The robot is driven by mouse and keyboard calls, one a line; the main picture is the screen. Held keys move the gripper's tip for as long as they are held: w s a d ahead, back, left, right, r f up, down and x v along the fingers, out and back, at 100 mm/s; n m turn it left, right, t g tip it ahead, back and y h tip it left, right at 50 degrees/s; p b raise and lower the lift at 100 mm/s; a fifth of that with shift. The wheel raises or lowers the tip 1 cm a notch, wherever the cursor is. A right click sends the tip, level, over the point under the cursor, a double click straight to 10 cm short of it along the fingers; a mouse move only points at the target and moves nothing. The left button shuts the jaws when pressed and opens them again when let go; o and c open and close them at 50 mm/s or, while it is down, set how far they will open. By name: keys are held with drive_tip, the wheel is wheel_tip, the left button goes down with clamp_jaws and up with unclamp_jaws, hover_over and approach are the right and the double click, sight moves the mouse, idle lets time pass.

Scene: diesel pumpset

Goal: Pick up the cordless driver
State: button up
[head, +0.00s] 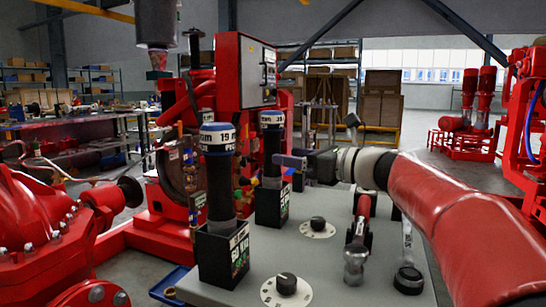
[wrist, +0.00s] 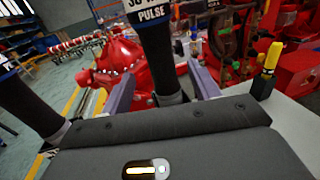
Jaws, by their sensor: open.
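Two upright black tools with blue-and-white caps stand in dark holders on a grey bench: a near one (head: 221,185) marked 19, and a farther one (head: 272,152). Which of them is the cordless driver I cannot tell for sure. My gripper (head: 287,161) is open at the farther tool, reaching in from the right. In the wrist view, my open fingers (wrist: 162,75) stand on either side of the shaft of a tool marked PULSE (wrist: 155,45). Whether they touch it I cannot tell. The other tool (wrist: 28,108) shows at the left edge.
The grey bench (head: 330,265) carries two dials (head: 317,226) (head: 287,287), a red-handled tool (head: 356,245) and a black-based item (head: 408,278). A yellow-and-black item (wrist: 266,70) stands right of my fingers. Another tool (head: 157,22) hangs at upper left. Red pump machinery (head: 40,235) lies beyond.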

sight(265, 151)
drive_tip(key=x, duration=0.7)
drive_tip(key=shift+w+a+r+p, duration=0.15)
drive_tip(key=shift+w+a+p, duration=0.15)
clamp_jaws()
